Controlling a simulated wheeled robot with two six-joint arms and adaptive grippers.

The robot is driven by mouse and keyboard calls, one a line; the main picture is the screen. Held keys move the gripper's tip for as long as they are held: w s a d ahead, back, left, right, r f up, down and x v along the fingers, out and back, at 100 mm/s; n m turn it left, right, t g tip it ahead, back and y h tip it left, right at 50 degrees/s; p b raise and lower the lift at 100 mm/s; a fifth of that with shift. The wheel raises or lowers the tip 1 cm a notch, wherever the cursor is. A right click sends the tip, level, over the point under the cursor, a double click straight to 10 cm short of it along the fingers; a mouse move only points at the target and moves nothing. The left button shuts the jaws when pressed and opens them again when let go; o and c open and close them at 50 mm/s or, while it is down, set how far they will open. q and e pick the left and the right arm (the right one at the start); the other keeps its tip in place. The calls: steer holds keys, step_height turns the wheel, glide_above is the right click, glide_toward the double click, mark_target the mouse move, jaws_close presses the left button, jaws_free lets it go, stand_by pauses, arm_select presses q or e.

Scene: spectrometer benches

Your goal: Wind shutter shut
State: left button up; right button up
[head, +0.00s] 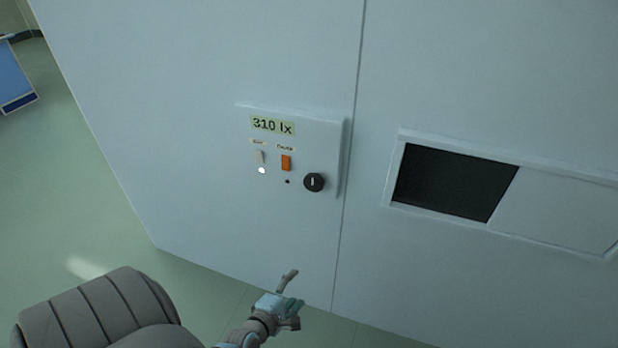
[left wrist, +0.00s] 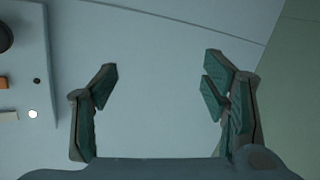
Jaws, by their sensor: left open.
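A framed window (head: 402,184) is set in the pale wall at the right of the head view. Its left part is a dark opening (head: 453,183), and a pale shutter panel (head: 556,209) covers its right part. A control box (head: 330,140) left of it reads "310 lx". It has a pale switch (head: 260,157), an orange switch (head: 286,163) and a black knob (head: 314,182) with a light mark. My left gripper (head: 291,292) is open and empty, below the box. In the left wrist view its fingers (left wrist: 161,72) are spread, with the knob (left wrist: 4,36) cut off at the left edge. My right gripper is out of view.
A white lamp (head: 262,170) glows under the pale switch. The wall (head: 190,110) around the box is bare. Green floor (head: 60,180) lies at the left, with a blue-topped item (head: 12,75) in the upper left corner.

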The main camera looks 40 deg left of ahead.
arm_select(q)
steer(key=w+a+r+n+t+y+p, duration=0.1)
steer(key=w+r+n, duration=0.1)
steer(key=r+n, duration=0.3)
steer(key=w+a+r+n+t, duration=0.1)
steer(key=w+r+n+t, duration=0.15)
steer(key=r, duration=0.45)
steer(key=n+y, duration=0.2)
steer(key=n, duration=0.7)
glide_toward(313, 183)
steer(key=shift+t+y, duration=0.35)
steer(key=shift+y, duration=0.05)
steer(key=x, duration=0.2)
steer(key=b+x, duration=0.1)
steer(key=x, duration=0.2)
steer(key=f+x, duration=0.1)
steer(key=x, duration=0.2)
steer(key=shift+w+f, duration=0.1)
steer(key=shift+w, duration=0.2)
steer(key=shift+w+a, duration=0.2)
steer(key=shift+w, duration=0.3)
steer(key=c, duration=1.1)
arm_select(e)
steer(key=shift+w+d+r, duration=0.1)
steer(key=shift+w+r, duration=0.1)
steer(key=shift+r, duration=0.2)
